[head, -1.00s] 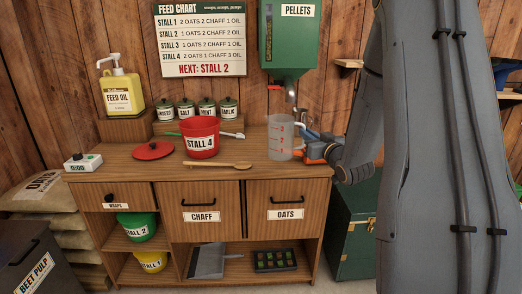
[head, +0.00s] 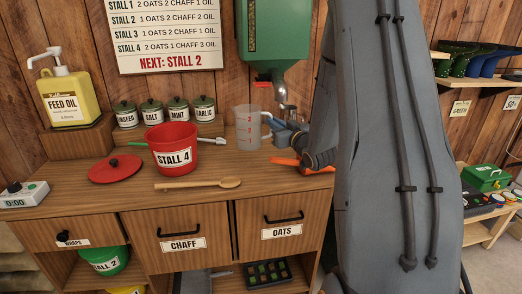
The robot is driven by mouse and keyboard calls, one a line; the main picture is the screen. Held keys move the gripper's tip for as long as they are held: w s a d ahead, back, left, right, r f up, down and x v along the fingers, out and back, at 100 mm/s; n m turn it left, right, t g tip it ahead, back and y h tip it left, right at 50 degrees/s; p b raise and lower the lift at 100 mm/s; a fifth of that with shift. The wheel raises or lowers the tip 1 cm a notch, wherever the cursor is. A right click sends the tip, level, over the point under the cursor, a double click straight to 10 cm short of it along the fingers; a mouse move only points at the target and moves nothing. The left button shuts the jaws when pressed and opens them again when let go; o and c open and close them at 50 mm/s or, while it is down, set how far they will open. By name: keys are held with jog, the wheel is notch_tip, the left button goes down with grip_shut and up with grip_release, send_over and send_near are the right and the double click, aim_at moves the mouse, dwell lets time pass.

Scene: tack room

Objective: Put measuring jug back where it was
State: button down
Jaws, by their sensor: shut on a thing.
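The clear measuring jug (head: 248,128) with red marks is upright at the right end of the counter (head: 215,187), to the right of the red bucket labelled Stall 4 (head: 170,157). My gripper (head: 277,133) reaches in from the right and is shut on the jug at its handle side. The fingertips are partly hidden by the jug and the wrist. I cannot tell whether the jug's base touches the counter. The green pellets dispenser (head: 275,40) hangs on the wall above and behind the jug, its red-tipped lever and spout just over it.
A wooden spoon (head: 200,184) lies at the counter's front, with a red lid (head: 115,169) left of the bucket. Several labelled jars (head: 152,112) and the feed oil pump bottle (head: 67,97) stand behind.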

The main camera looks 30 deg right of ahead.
notch_tip(320, 180, down, 8)
jog(key=p, duration=0.1)
jog(key=shift+s+d, duration=0.15)
jog(key=shift+d, duration=0.2)
jog(key=shift+f, duration=0.1)
jog(key=c, duration=1.8)
grip_release()
jog(key=shift+c, duration=0.2)
